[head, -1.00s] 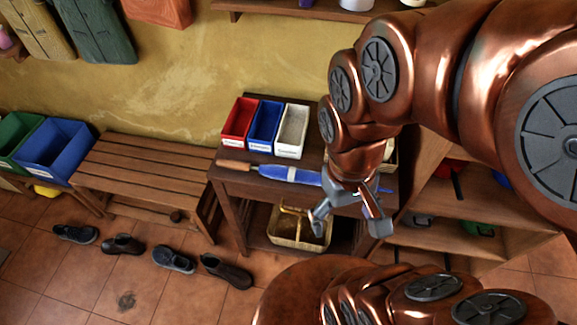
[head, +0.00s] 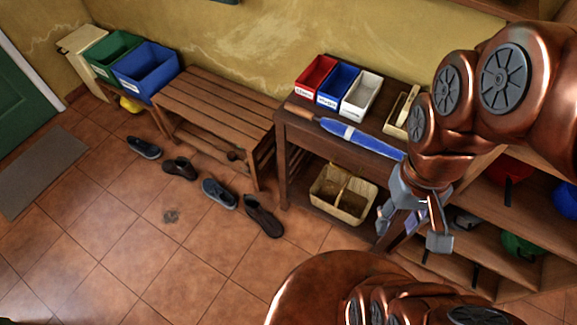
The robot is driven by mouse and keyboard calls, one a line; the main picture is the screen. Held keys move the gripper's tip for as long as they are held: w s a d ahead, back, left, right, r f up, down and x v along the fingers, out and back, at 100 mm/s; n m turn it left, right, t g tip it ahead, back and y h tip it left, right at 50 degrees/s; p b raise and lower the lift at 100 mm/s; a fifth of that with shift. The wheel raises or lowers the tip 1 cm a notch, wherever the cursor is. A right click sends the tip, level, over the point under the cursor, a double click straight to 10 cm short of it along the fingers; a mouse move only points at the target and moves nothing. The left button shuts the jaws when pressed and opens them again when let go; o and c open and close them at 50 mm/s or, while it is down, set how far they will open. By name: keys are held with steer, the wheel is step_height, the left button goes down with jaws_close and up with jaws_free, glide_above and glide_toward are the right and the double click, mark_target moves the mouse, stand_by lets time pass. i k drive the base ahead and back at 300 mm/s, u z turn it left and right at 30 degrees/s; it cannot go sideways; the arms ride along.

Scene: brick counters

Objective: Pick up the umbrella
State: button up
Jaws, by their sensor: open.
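The umbrella (head: 357,134) is blue and folded, with a wooden handle (head: 298,108) at its left end. It lies along the front of a dark wooden table, in front of small bins. Its right tip ends close to my arm in the picture. My gripper (head: 411,236) is open and empty, pointing down, in front of the table's right end and to the right of the umbrella. They look apart.
Red (head: 315,75), blue (head: 338,82) and white bins (head: 361,92) stand behind the umbrella. A basket (head: 343,193) sits on the lower shelf. A slatted bench (head: 215,103) stands left. Several shoes (head: 219,193) lie on the floor. Right shelves (head: 500,205) hold helmet-like items.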

mark_target(349, 132)
steer(key=k, duration=0.1)
steer(key=u, duration=1.8)
steer(key=i, duration=0.85)
steer(key=z, duration=2.05)
steer(key=k, duration=0.7)
steer(key=u, duration=0.6)
steer(key=i, duration=0.45)
